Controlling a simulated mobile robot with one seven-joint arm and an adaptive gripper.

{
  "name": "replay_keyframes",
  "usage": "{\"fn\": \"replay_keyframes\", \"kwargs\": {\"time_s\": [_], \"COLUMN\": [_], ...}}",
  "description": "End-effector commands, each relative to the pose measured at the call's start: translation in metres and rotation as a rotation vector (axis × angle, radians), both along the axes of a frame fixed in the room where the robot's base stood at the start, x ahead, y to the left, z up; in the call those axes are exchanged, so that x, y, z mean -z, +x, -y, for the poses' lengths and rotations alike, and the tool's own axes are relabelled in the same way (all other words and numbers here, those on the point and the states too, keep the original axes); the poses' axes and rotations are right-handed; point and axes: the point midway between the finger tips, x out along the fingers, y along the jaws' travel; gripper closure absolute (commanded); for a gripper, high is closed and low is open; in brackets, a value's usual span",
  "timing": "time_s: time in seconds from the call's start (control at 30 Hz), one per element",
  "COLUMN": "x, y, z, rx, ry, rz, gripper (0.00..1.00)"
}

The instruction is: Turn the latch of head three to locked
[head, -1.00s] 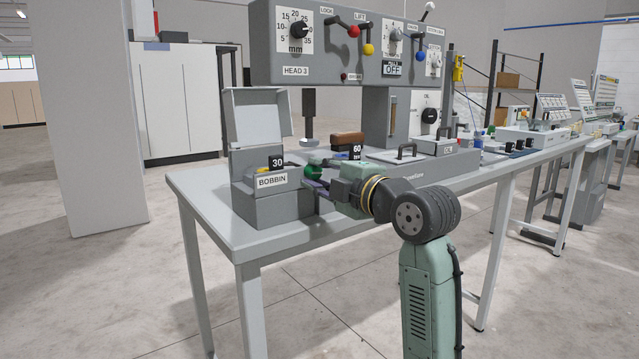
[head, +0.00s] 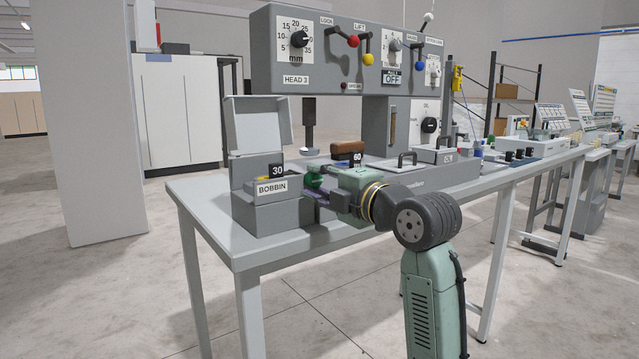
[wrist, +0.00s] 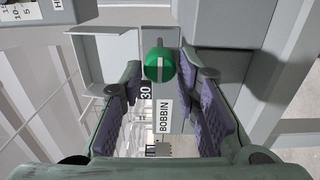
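The head 3 machine (head: 275,62) stands on the bench, with a grey BOBBIN box (head: 258,212) at its left end and the box's lid standing open. A round green knob (head: 314,180) with a pale stripe sits beside that box; it also shows in the wrist view (wrist: 160,66). I cannot read a locked mark for it. My gripper (head: 311,186) is at the knob. In the wrist view my gripper (wrist: 165,80) is open, its purple-padded fingers apart, one to each side of the knob, with gaps visible. Nothing is held.
The upper panel carries a LOCK label, a red-knobbed lever (head: 353,41), a yellow-knobbed lever (head: 368,60) and dials. A brown block (head: 348,147) and a black 60 tag (head: 357,158) lie behind my gripper. The bench front left (head: 215,222) is clear.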

Motion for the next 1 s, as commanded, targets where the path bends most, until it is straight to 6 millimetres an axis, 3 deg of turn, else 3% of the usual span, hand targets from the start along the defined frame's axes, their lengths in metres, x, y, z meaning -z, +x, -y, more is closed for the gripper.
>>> {"fn": "replay_keyframes", "kwargs": {"time_s": [0.17,0.57,1.0], "x": [0.000,0.000,0.000], "y": [0.000,-0.005,-0.074], "z": [0.000,0.005,0.055], "rx": [0.000,0.002,0.003], "ry": [0.001,0.002,0.001], "rz": [-0.001,0.000,0.002], "gripper": [0.56,0.56,0.56]}}
